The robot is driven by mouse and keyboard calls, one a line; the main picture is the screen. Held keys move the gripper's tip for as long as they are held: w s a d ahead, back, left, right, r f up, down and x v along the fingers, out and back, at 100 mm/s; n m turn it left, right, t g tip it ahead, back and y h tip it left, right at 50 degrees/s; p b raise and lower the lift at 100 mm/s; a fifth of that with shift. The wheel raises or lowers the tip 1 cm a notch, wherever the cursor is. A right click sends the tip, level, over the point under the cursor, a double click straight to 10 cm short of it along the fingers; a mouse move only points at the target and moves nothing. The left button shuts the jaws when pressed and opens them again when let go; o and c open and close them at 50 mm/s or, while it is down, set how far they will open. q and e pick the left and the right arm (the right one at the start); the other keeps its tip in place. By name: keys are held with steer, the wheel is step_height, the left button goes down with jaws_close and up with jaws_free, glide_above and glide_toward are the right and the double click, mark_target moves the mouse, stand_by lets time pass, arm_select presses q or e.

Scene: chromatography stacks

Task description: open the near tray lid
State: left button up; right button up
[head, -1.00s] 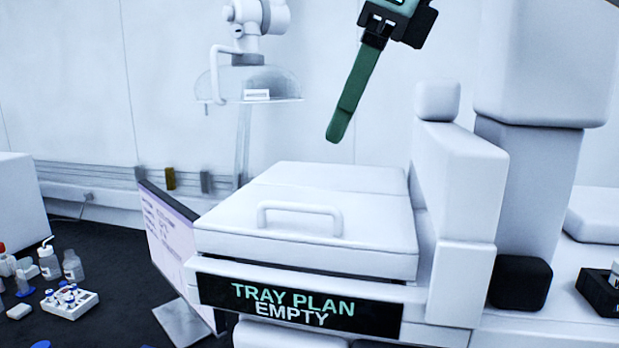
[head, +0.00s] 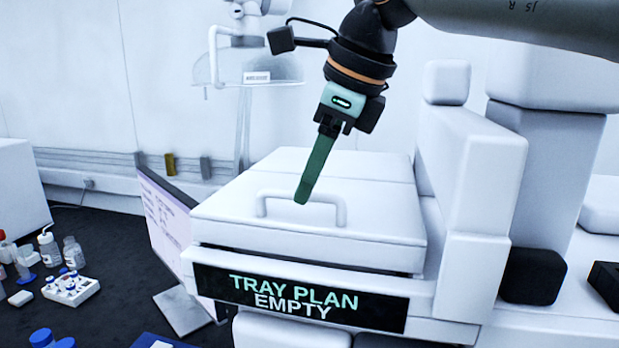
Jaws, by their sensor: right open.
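The near tray lid (head: 370,222) is a white panel with a white bar handle (head: 341,212) standing up from it. It lies flat and shut on the white instrument, above a black display (head: 300,298) reading "TRAY PLAN EMPTY". My right gripper (head: 304,194) comes down from the top with green fingers pointing at the handle. Seen edge-on, its fingers overlap, but the jaws are open and hold nothing. The fingertips appear in front of or just above the handle bar; I cannot tell whether they touch it. My left gripper is not in view.
A second white lid panel (head: 340,163) lies behind the near one. A tall white housing (head: 470,180) stands close on the right. A tilted monitor (head: 165,220) stands on the left. Bottles and a vial rack (head: 72,289) sit on the dark bench.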

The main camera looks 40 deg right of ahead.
steer(key=shift+w+f, duration=0.25)
steer(key=shift+f, duration=0.25)
jaws_close()
stand_by(1.2)
